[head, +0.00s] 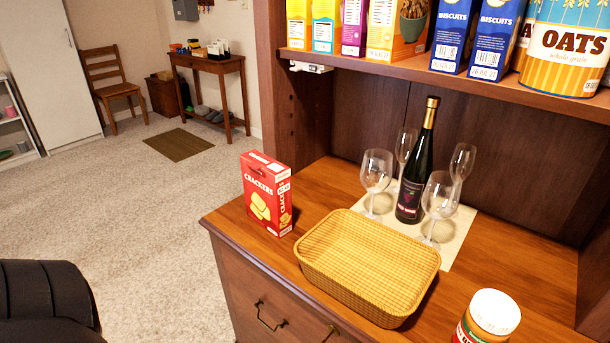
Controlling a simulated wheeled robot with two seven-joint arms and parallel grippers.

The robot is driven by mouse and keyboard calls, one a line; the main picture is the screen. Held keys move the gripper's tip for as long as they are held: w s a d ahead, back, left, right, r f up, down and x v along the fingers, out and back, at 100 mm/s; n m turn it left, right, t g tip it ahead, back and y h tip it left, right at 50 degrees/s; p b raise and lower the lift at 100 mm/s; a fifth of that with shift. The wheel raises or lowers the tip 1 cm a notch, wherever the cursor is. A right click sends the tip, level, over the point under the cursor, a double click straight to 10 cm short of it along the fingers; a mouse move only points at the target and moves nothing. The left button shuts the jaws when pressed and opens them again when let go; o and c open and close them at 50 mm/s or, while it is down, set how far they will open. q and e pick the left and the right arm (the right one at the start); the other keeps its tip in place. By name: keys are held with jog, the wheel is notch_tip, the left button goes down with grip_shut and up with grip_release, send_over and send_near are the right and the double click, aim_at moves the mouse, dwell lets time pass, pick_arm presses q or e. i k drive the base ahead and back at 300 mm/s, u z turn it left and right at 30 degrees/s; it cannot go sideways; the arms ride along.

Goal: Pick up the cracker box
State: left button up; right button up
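The red cracker box (266,194) stands upright on the left end of the wooden hutch counter (240,222), close to its edge. Its front, with the word CRACKERS and pictures of yellow crackers, faces the camera, and nothing touches it. A dark, rounded part of my own body shows at the lower left, well apart from the box. Neither of my grippers is in view.
An empty wicker basket (367,265) sits just right of the box. Behind it, several wine glasses (376,172) surround a dark wine bottle (417,165) on a mat. A white-lidded jar (488,318) stands front right. A shelf (400,68) with cereal boxes hangs above.

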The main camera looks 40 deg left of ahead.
aim_at(268, 196)
jog(key=u, duration=0.2)
jog(key=k, duration=0.35)
jog(key=z, duration=0.8)
jog(key=i, duration=0.2)
jog(key=u, duration=3.65)
jog(key=i, duration=0.95)
jog(key=z, duration=1.25)
